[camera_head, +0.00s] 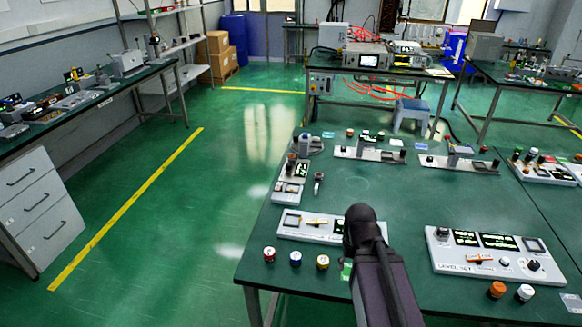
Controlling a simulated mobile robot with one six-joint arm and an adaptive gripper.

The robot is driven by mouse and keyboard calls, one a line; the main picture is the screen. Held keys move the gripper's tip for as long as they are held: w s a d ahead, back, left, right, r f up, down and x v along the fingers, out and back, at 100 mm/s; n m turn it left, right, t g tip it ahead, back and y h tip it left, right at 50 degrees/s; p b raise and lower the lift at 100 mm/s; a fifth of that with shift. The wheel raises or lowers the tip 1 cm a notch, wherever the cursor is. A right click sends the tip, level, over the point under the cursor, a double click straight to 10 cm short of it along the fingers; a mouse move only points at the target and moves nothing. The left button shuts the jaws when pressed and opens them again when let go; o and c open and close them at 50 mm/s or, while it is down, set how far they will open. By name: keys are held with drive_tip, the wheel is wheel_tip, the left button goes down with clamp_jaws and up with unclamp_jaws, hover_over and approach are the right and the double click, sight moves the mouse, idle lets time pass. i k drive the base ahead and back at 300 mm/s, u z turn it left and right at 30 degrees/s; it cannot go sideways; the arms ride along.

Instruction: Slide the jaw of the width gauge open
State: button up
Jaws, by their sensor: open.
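I cannot tell for sure which device is the width gauge. Two long grey plates with upright blocks on them stand at the far side of the green table (400,192): a left one (370,153) and a right one (458,161). They are too small here to show whether a jaw is open or shut. My arm, dark with a black rounded end, reaches up from the bottom, well short of both plates. No gripper fingers show; the arm hides part of a near panel.
A panel with a yellow lever (317,222) lies partly behind my arm. A larger grey panel (498,256) with displays and knobs lies to the right. Red (269,254), blue (296,258) and yellow (322,262) capped pieces stand at the near left. The middle of the table is clear.

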sight(291, 164)
drive_tip(key=u, duration=0.05)
drive_tip(key=i, duration=1)
drive_tip(key=z, duration=0.05)
